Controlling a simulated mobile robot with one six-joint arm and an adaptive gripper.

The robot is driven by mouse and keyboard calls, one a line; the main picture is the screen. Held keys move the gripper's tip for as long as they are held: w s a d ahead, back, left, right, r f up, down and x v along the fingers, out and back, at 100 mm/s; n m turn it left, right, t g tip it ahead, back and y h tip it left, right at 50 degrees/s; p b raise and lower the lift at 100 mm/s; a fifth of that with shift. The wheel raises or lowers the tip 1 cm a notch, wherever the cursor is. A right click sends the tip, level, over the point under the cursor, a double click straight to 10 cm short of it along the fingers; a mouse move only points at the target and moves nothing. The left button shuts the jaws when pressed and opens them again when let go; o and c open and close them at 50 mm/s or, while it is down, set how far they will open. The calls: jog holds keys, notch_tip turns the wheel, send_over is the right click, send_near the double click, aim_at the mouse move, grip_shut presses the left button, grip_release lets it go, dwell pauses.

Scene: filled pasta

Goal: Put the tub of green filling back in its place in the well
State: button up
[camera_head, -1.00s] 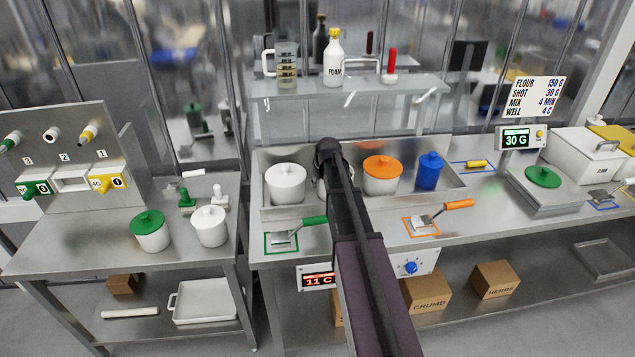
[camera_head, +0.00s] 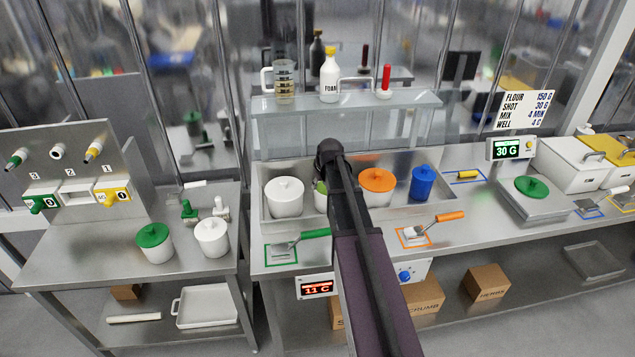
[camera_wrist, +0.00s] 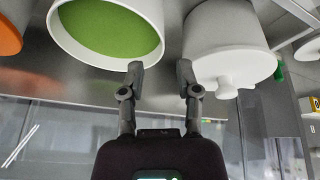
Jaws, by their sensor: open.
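The open white tub of green filling (camera_wrist: 108,28) shows large at the top of the wrist view, lidless. In the head view it (camera_head: 321,199) stands in the well (camera_head: 272,214), mostly hidden behind my arm, between a white lidded tub (camera_head: 285,198) and an orange-topped tub (camera_head: 377,188). My gripper (camera_wrist: 160,72) is open with nothing between its fingers. In the wrist view, one fingertip overlaps the green filling tub's rim and the other overlaps the white lidded tub (camera_wrist: 225,40). I cannot tell whether they touch. In the head view the fingers are hidden.
A blue tub (camera_head: 423,184) stands at the well's right. A shelf (camera_head: 345,103) with a jug and a bottle (camera_head: 330,75) runs behind. Scoops lie in front on green (camera_head: 281,253) and orange outlines. A green lid (camera_head: 531,187) lies on the scale (camera_head: 537,203).

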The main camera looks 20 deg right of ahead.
jog(key=shift+p+v, duration=1.05)
jog(key=shift+v, duration=0.4)
jog(key=shift+a, duration=0.1)
jog(key=s+a, duration=0.3)
jog(key=a, duration=0.1)
jog(key=s+a+g, duration=0.1)
jog(key=s+a, duration=0.2)
jog(key=a, duration=0.1)
jog(key=s+a+f+g, duration=0.1)
jog(key=s+a, duration=0.3)
jog(key=shift+s+a+m, duration=0.1)
jog(key=shift+a+m, duration=0.1)
jog(key=shift+m, duration=0.1)
jog(key=s+a+g, duration=0.2)
jog(key=s+a, duration=0.7)
jog(key=s, duration=0.3)
jog(key=shift+f+m+g, duration=0.25)
jog(key=shift+m+g, duration=0.05)
jog(key=shift+m, duration=0.1)
jog(key=shift+a, duration=0.15)
